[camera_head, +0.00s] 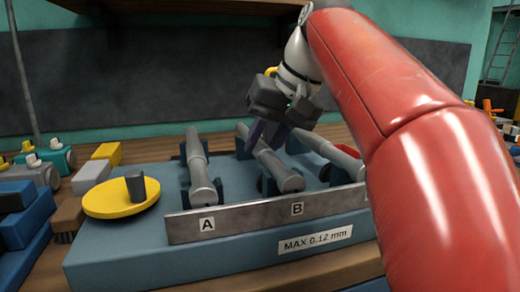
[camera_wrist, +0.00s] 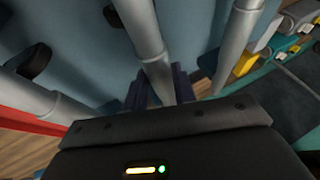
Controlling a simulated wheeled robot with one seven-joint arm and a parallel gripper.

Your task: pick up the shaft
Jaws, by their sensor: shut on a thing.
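Three grey metal shafts lie side by side on a blue stand (camera_head: 115,240) in the head view. The middle shaft (camera_head: 278,172) is behind label B, the left shaft (camera_head: 199,165) behind label A, and the right shaft (camera_head: 335,153) is partly covered by my red arm. My gripper (camera_head: 262,136) is over the middle shaft, its dark fingers shut around it. In the wrist view the middle shaft (camera_wrist: 148,45) runs between the fingers (camera_wrist: 158,92), with the other shafts on either side. Whether it is lifted off its supports I cannot tell.
A labelled metal strip (camera_head: 260,215) runs along the stand's front. A yellow disc (camera_head: 110,200) with a dark peg sits at left, beside a brush (camera_head: 67,216) and small boxes. A dark board (camera_head: 130,80) stands behind.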

